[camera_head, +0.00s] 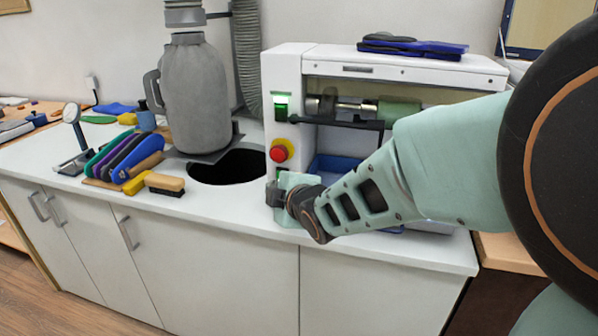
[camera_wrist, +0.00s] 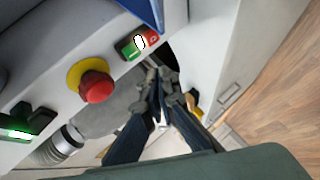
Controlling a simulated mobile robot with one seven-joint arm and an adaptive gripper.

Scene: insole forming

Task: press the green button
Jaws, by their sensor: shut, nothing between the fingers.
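The green button (camera_wrist: 130,49) is the green half of a small switch on the white machine's front panel in the wrist view. A white lit piece and a red half (camera_wrist: 152,38) sit beside it. In the head view this switch is mostly hidden around my gripper. My gripper (camera_wrist: 161,82) is shut and empty, its fingertips just below and right of the switch in the wrist view. I cannot tell if they touch the panel. In the head view my gripper (camera_head: 274,193) is at the lower left corner of the machine front (camera_head: 285,75).
A red emergency knob (camera_head: 279,151) on a yellow ring sits above my gripper, and a green lit switch (camera_head: 282,105) is higher up. A blue bin (camera_head: 333,166) is inside the machine. Left are a counter hole (camera_head: 232,168), brushes (camera_head: 164,184) and coloured insoles (camera_head: 122,157).

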